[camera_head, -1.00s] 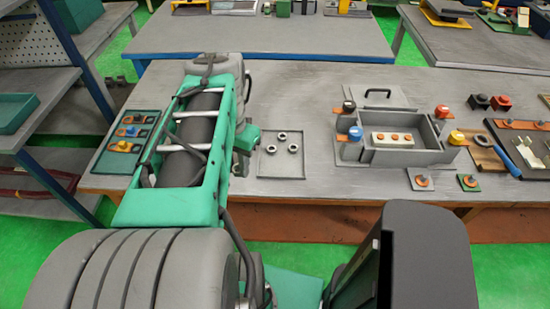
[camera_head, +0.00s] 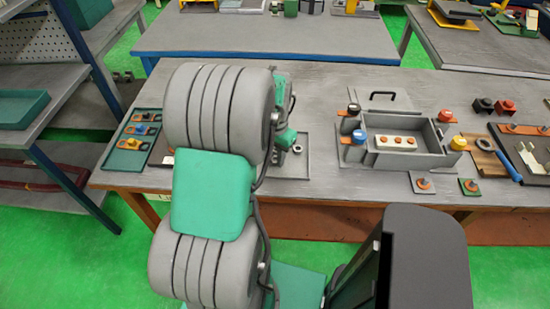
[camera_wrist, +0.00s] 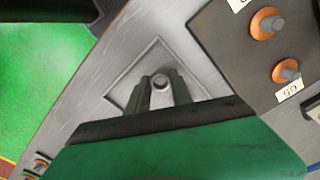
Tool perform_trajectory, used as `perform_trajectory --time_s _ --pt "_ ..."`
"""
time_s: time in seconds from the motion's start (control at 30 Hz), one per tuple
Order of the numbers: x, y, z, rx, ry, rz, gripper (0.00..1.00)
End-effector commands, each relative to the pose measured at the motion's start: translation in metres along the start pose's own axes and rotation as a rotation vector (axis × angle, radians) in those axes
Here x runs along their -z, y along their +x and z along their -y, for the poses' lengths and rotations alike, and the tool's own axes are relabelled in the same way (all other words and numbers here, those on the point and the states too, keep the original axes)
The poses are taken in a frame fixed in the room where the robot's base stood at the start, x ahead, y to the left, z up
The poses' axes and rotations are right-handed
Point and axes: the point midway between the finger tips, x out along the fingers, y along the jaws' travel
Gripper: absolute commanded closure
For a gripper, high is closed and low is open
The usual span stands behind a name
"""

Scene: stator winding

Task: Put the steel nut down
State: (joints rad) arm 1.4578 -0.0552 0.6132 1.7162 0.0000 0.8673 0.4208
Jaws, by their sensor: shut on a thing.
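In the wrist view my gripper (camera_wrist: 161,90) points down with its two dark fingers closed on a small round steel nut (camera_wrist: 160,81). The nut sits at the fingertips over the shallow grey tray (camera_wrist: 133,82); I cannot tell whether it touches the tray. Another steel nut (camera_head: 297,149) shows at the tray's right side.
A dark board with orange-collared bolts (camera_wrist: 268,23) lies beside the tray. A grey open box (camera_head: 405,158) with coloured knobs stands to the right, and two small bolt plates (camera_head: 423,183) lie near the front edge. A green parts tray (camera_head: 130,150) is at the left.

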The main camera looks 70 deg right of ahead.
Motion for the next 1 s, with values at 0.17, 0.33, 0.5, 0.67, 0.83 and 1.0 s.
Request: perform_trajectory --time_s 0.17,0.33,0.5,0.67,0.83,1.0 --pt "0.000 0.015 0.000 0.000 0.000 -0.001 1.00" --pt "-0.001 0.016 0.000 0.000 0.000 0.000 1.00" --pt "-0.001 0.018 0.000 0.000 -0.001 0.000 0.68" --pt "-0.001 0.018 0.000 0.000 -0.001 0.000 0.64" --pt "-0.001 0.013 0.000 0.000 -0.001 -0.001 0.64" --pt "0.001 -0.011 0.001 0.003 -0.001 -0.006 0.64"
